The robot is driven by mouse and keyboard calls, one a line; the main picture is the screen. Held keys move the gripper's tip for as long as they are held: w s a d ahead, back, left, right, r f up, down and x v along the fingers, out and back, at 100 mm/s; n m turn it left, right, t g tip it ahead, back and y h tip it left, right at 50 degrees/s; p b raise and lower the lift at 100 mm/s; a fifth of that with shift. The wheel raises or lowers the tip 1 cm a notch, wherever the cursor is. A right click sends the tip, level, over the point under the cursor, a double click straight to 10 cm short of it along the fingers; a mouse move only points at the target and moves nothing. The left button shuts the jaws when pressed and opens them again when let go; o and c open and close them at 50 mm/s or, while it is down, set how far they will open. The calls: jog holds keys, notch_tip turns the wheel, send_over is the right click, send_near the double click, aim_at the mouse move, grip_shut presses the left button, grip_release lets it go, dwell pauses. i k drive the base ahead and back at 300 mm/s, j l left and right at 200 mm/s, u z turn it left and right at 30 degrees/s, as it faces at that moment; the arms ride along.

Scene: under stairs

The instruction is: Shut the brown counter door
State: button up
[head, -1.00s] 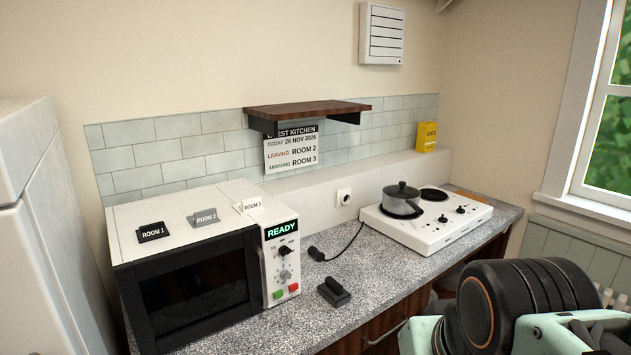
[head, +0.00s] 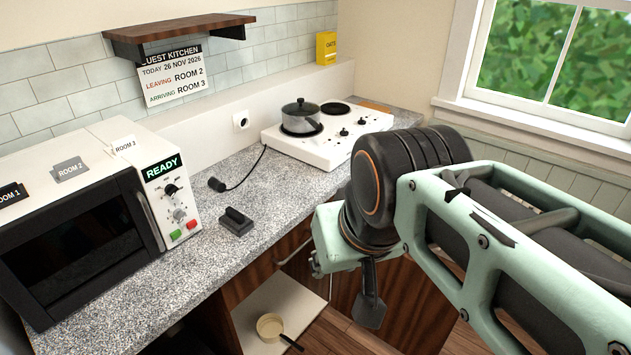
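The grey speckled counter (head: 205,270) has brown wooden fronts below it. Left of my gripper the front appears open, showing a pale board (head: 265,295) low down with a small pan on it. A brown panel (head: 410,300), which looks like the counter door, stands behind and right of my gripper; its hinge side and angle are hard to tell. A thin metal handle (head: 294,252) shows below the counter edge. My gripper (head: 369,308) points down in front of the brown wood, its dark finger visible. My wrist hides the rest, and contact with the door cannot be told.
A microwave (head: 80,225) stands at the counter's left, with a dark block (head: 236,221) beside it. A white hob (head: 335,140) carries a lidded pot (head: 301,117). The small pan (head: 270,327) has a dark handle. Wooden floor (head: 345,338) shows below; a window is at right.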

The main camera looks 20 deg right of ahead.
aim_at(419, 318)
jog(key=l+u, duration=0.2)
jog(key=l, duration=0.25)
jog(key=l+u, duration=0.25)
jog(key=l, duration=0.25)
jog(key=k+l+u, duration=0.2)
jog(key=l, duration=0.25)
jog(key=l+u, duration=0.2)
jog(key=l, duration=0.25)
jog(key=k+l+u, duration=0.25)
jog(key=l, duration=0.2)
jog(key=l+u, duration=0.35)
jog(key=l, duration=0.45)
jog(key=l+u, duration=0.2)
jog(key=l, duration=0.25)
jog(key=k+l+u, duration=0.2)
jog(key=l, duration=0.25)
jog(key=l+u, duration=0.2)
jog(key=l, duration=0.2)
jog(key=k+l, duration=0.1)
jog(key=l, duration=0.3)
jog(key=k+l+u, duration=0.15)
jog(key=l, duration=0.25)
jog(key=i+l+u, duration=0.2)
jog(key=l+u, duration=0.15)
jog(key=l, duration=0.3)
jog(key=i, duration=0.05)
